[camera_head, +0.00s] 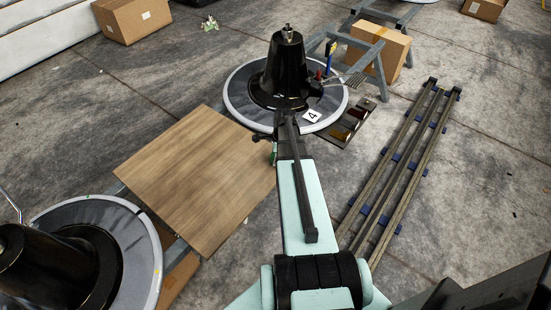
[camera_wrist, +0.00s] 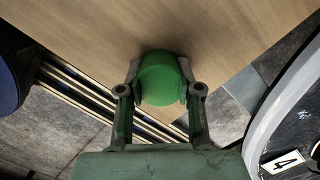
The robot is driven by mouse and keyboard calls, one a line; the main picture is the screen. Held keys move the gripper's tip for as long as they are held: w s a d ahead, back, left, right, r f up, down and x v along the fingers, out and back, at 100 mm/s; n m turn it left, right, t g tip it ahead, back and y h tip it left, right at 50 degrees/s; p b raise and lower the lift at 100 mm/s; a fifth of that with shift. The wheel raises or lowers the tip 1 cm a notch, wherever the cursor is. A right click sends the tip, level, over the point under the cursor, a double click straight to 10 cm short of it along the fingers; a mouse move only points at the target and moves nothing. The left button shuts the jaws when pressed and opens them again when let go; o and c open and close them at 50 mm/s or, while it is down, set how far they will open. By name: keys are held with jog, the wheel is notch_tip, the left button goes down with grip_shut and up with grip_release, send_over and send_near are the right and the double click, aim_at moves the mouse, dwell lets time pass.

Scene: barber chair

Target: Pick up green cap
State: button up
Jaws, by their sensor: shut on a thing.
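The green cap (camera_wrist: 160,78) is a rounded green piece in the middle of the wrist view. My gripper (camera_wrist: 159,88) is shut on it, with one finger on each side. In the head view my gripper (camera_head: 271,146) is near the right side of the wooden board (camera_head: 195,180), beside the black pedestal base. Only a small bit of green shows there, and I cannot tell cap from finger. The board (camera_wrist: 140,25) lies behind the cap in the wrist view; I cannot tell the gap between them.
A black pedestal (camera_head: 281,75) stands on a round grey-rimmed base marked 4. A tray (camera_head: 347,125) with coloured pieces lies right of it. Long rails (camera_head: 400,170) run along the floor at right. Another round base (camera_head: 140,245) stands at lower left. Cardboard boxes (camera_head: 378,50) stand behind.

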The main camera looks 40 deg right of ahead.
notch_tip(320, 180, up, 28)
jog(key=p, duration=1)
dwell(0.3)
